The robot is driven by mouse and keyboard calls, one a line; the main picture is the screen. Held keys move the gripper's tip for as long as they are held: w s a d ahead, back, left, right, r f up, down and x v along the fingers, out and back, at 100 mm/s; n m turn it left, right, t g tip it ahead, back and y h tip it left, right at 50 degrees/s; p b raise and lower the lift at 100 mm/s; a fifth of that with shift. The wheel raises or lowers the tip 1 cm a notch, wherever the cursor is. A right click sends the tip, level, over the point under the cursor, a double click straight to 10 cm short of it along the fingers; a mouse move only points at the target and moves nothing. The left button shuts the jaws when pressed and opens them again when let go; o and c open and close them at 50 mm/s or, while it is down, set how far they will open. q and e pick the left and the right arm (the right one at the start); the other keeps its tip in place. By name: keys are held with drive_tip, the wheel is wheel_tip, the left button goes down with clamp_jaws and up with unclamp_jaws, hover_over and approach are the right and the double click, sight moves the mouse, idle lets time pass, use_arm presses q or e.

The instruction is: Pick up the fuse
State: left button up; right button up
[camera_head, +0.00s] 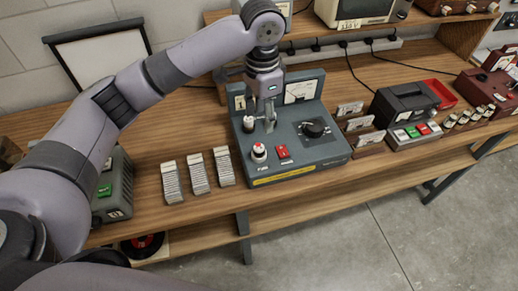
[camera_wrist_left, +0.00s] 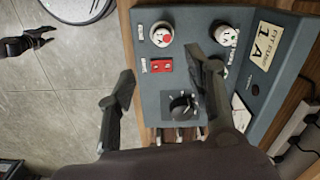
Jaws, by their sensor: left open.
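I cannot make out a loose fuse for certain. A grey test unit (camera_head: 300,165) stands on the wooden bench. It has two white round fittings, one with a red top (camera_head: 259,152), a red switch (camera_head: 282,152) and a black knob (camera_head: 313,128). In the left wrist view its card (camera_wrist_left: 266,46) reads "FIT FUSE 1 A". My left gripper (camera_head: 268,120) is open and empty above the unit, pointing down and partly hiding the rear fitting (camera_head: 249,123). A dark gripper (camera_wrist_left: 30,42), apparently my right one, shows over the floor.
Three stacks of white cards (camera_head: 198,176) lie left of the unit. Small wooden racks with white labels (camera_head: 358,124), a black case (camera_head: 403,105) and a red tray (camera_head: 441,94) stand to the right. A raised shelf (camera_head: 420,20) runs behind. The bench front strip is clear.

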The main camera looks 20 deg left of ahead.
use_arm(q)
drive_tip(key=p, duration=0.2)
hover_over(259, 147)
drive_tip(key=f, duration=0.7)
drive_tip(key=shift+d, duration=0.3)
drive_tip(key=f, duration=0.1)
drive_tip(key=f+p, duration=0.1)
drive_tip(key=f, duration=0.2)
drive_tip(key=shift+a+f+p, duration=0.3)
drive_tip(key=shift+f, duration=0.55)
clamp_jaws()
